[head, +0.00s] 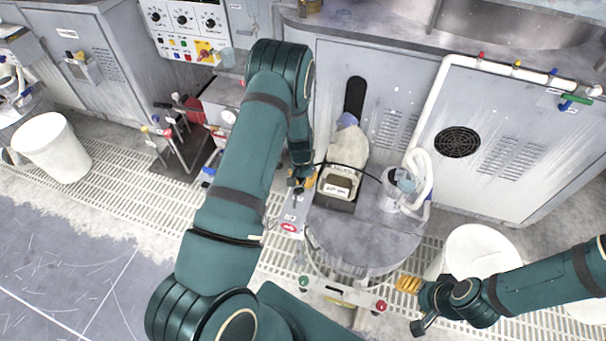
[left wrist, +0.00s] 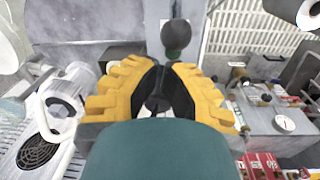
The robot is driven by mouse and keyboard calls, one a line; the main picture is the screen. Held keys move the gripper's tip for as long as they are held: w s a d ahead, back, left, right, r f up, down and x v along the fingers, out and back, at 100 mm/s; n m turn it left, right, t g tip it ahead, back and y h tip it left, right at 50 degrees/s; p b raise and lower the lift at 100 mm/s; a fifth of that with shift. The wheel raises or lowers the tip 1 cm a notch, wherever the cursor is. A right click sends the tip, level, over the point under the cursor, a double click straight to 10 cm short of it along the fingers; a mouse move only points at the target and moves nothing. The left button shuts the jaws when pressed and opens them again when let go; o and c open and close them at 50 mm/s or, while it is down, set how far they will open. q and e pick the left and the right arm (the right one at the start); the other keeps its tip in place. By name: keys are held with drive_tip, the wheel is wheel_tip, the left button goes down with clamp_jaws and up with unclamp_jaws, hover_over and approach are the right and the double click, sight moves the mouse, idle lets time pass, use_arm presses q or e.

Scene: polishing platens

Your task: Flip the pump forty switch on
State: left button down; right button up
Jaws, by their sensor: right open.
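A pale pump-like unit (head: 348,150) with a small label stands on the grey cabinet in the head view; I cannot read the label surely. A narrow plate (head: 290,222) with a red oval mark is in front of it. My left gripper (head: 303,184) is beside the unit, above this plate, partly hidden by my arm. In the left wrist view, its yellow fingertips (left wrist: 161,72) nearly meet, with nothing seen between them. A dark round knob on a stem (left wrist: 176,35) is just beyond them; contact is unclear. My right gripper (head: 410,303) is open and empty at lower right.
A control panel (head: 186,30) with dials is at the back left. White buckets (head: 52,147) stand left and right (head: 476,252). A white pipe (head: 440,85) runs along the right cabinet. A bench with a gauge (head: 228,116) lies left of my left arm.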

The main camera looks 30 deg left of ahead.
use_arm(q)
drive_tip(key=shift+f, duration=1.05)
use_arm(e)
drive_tip(key=shift+w+f, duration=0.1)
drive_tip(key=shift+f, duration=0.15)
